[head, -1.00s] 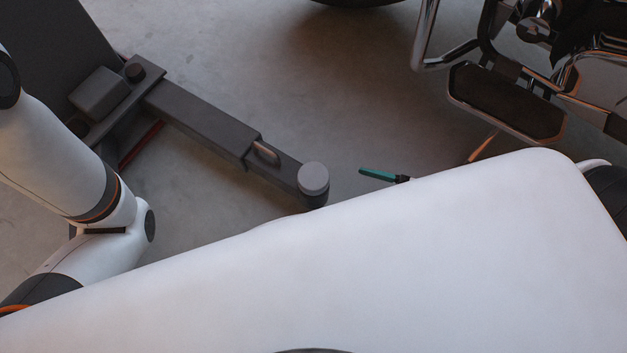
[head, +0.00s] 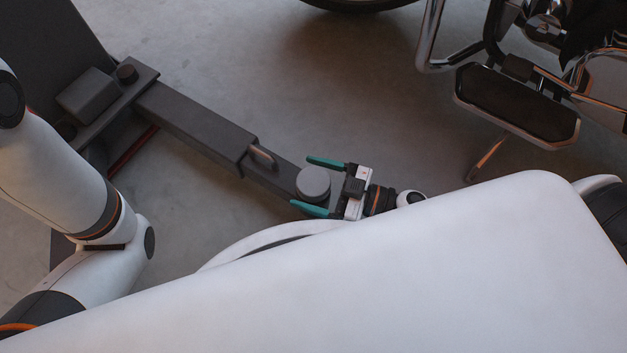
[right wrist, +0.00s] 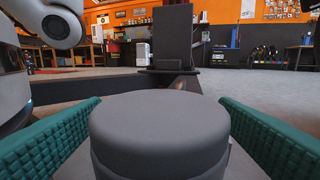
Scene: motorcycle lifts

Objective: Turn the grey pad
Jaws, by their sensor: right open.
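The grey pad (head: 313,182) is a round, flat-topped disc at the end of a dark lift arm (head: 200,128). In the right wrist view the pad (right wrist: 160,132) fills the lower middle. My right gripper (head: 318,185) is open, with one teal finger on each side of the pad. In the right wrist view a gap shows between the pad and each finger, at least at the far ends. The pad's lower part is partly hidden. My left arm comes in from the left in the head view, but its gripper is out of view.
A motorcycle footboard (head: 518,105) and chrome bars are at the upper right, with a kickstand (head: 487,158) below. A dark lift post (head: 50,40) stands at the upper left. Bare concrete floor (head: 300,95) lies between. My white body covers the bottom of the head view.

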